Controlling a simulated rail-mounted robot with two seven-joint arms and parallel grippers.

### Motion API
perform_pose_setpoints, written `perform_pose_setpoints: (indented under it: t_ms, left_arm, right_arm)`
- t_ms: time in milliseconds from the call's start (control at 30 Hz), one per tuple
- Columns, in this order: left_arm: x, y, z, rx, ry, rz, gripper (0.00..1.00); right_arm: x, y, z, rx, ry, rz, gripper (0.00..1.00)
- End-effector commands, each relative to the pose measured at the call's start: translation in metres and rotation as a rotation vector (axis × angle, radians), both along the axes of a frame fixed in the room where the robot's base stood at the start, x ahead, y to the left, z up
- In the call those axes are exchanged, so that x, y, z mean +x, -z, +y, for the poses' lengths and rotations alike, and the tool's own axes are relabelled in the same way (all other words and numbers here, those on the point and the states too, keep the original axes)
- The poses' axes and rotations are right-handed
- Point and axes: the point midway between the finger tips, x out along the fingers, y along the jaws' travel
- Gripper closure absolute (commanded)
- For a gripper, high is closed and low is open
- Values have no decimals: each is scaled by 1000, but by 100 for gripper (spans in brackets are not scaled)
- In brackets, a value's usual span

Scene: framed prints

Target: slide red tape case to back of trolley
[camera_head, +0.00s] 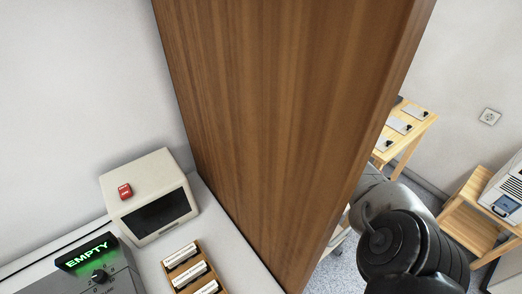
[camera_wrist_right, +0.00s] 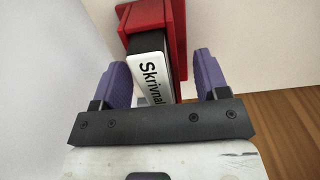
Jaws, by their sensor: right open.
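In the right wrist view a red case (camera_wrist_right: 179,40) with a black part and a white label (camera_wrist_right: 152,77) reading "Skrivnal…" stands ahead of my right gripper (camera_wrist_right: 163,78). The gripper's two purple fingers are spread apart, one to each side of the labelled part. I see a gap on both sides and cannot tell whether either finger touches it. The lower end of the case is hidden by the gripper body. In the head view the case and both grippers do not show, and I cannot make out the trolley for certain.
A tall brown wooden panel (camera_head: 290,110) fills the middle of the head view. Left of it are a beige box (camera_head: 150,200) with a small red item (camera_head: 125,191), a grey unit (camera_head: 100,275) lit "EMPTY" and a wooden rack (camera_head: 190,270). Wooden tables (camera_head: 410,130) stand at right.

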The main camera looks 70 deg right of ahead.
Motion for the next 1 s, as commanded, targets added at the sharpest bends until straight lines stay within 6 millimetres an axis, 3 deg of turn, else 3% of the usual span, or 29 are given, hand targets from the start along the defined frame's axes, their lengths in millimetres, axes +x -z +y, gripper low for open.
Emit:
perform_pose_setpoints:
  t_ms: [200, 500, 700, 1000]
  left_arm:
    - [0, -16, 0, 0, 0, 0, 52]
    - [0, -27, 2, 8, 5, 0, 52]
    - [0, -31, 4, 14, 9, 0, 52]
    - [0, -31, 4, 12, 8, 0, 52]
  right_arm:
    - [-1, -47, -1, -3, -1, -1, 32]
    - [0, -99, -1, -2, -1, -1, 32]
    - [0, -117, 0, -1, -1, -1, 32]
    - [0, -123, 0, -1, 0, -1, 32]
